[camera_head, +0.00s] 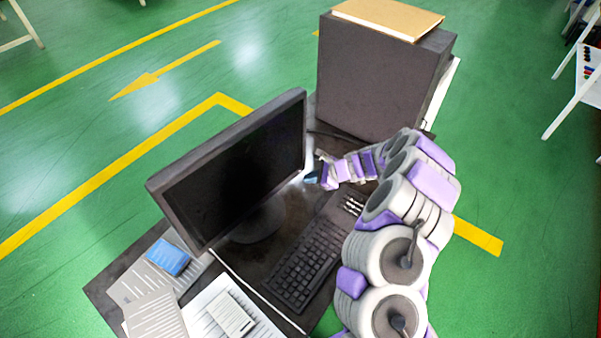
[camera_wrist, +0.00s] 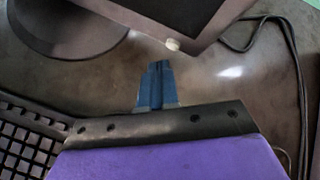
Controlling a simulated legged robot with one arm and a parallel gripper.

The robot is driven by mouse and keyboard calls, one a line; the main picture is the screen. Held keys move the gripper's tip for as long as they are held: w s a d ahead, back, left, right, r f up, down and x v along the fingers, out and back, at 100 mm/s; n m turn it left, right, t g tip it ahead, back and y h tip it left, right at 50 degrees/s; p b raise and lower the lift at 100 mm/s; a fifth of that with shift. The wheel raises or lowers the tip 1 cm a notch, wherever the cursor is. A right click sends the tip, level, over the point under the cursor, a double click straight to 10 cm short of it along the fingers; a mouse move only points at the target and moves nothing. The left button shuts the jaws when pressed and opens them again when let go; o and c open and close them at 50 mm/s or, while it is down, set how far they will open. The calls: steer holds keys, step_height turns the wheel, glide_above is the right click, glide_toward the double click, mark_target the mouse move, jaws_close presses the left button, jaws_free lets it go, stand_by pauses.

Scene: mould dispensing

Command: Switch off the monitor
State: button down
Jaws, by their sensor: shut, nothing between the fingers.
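The monitor (camera_head: 245,165) stands on the dark desk with a black screen. In the wrist view its lower corner (camera_wrist: 200,20) shows at the top, with a small whitish button (camera_wrist: 173,44) on the bottom edge. My gripper (camera_head: 311,178) is at the monitor's right lower corner. In the wrist view my gripper's blue fingertips (camera_wrist: 157,68) are together, empty, and point up at the button from just below it in the picture. I cannot tell whether they touch it. The monitor's round base (camera_wrist: 65,25) is to the left.
A black keyboard (camera_head: 307,262) lies in front of the monitor. A large dark box (camera_head: 372,80) with a brown folder (camera_head: 388,17) on top stands behind right. Papers (camera_head: 155,315) and a blue item (camera_head: 168,257) lie left. A black cable (camera_wrist: 290,40) runs at right.

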stand_by(0.3)
steer(key=shift+s+d+p, duration=0.3)
steer(key=shift+s+d, duration=0.5)
steer(key=shift+d, duration=0.2)
steer(key=shift+s+d+p, duration=0.3)
steer(key=shift+s+d, duration=0.5)
steer(key=shift+d, duration=0.15)
steer(key=s+a+r+n+g, duration=0.1)
steer(key=s+a+r+n, duration=0.3)
steer(key=r, duration=0.4)
steer(key=s+a+r+n+g, duration=0.2)
steer(key=s+r+n, duration=0.2)
steer(key=s+r, duration=0.3)
steer(key=s+a+r+n+g, duration=0.1)
steer(key=s+a+r+n, duration=0.25)
steer(key=r, duration=0.55)
steer(key=s+d+r+n+h, duration=0.1)
steer(key=s+d+n+h, duration=0.1)
steer(key=s+d, duration=0.4)
steer(key=s+d+r+n+g+h, duration=0.1)
steer(key=s+d+h, duration=0.3)
steer(key=s, duration=0.9)
steer(key=s+d+r+n+h, duration=0.2)
steer(key=s+d+n, duration=0.2)
steer(key=s+d, duration=0.6)
steer(key=shift+s+r+h, duration=0.15)
steer(key=shift+r+h, duration=0.25)
